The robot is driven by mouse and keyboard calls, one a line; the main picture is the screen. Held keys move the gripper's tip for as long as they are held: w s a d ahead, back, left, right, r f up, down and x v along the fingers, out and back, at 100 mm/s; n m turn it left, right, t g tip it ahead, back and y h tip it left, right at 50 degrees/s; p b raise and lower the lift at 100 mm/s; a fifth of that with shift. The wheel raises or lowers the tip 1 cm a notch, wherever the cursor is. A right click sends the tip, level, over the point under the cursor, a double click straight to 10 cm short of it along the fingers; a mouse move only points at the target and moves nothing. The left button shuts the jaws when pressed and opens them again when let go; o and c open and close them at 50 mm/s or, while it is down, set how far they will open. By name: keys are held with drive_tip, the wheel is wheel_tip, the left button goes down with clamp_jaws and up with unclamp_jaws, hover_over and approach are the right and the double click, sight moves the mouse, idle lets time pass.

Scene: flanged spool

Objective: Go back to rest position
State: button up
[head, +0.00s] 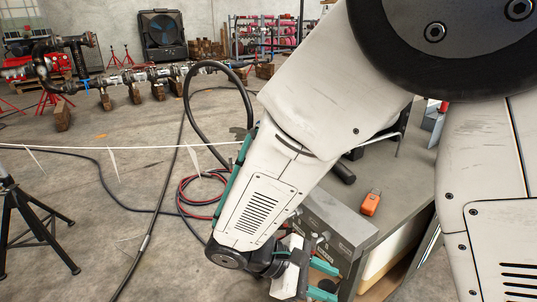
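My gripper (323,280) is at the bottom centre of the head view, at the end of my arm. Its two teal fingers point right and stand apart, with no object visible between them. It hangs by the front left corner of a grey workbench (405,185). The lower finger is near the bottom edge of the picture. A flanged pipe spool (155,74) lies across wooden blocks in the back left, far from my gripper.
An orange device (371,202) lies on the workbench. A black tripod stand (35,225) is at the left. Red and black hoses (198,190) and cables cross the concrete floor. A large fan (162,35) and a rack (265,35) stand at the back.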

drive_tip(key=s+d+r+m+t+y, duration=0.1)
drive_tip(key=s+d+r+m+y, duration=0.3)
drive_tip(key=d+r+m+y, duration=0.2)
drive_tip(key=s+d+r+m+t+y, duration=0.1)
drive_tip(key=s+d+r+m+y, duration=0.4)
drive_tip(key=d+r+m, duration=0.3)
wheel_tip(320, 180, up, 3)
drive_tip(key=shift+d+f+y, duration=0.1)
drive_tip(key=shift+d+y, duration=0.3)
drive_tip(key=shift+d, duration=0.4)
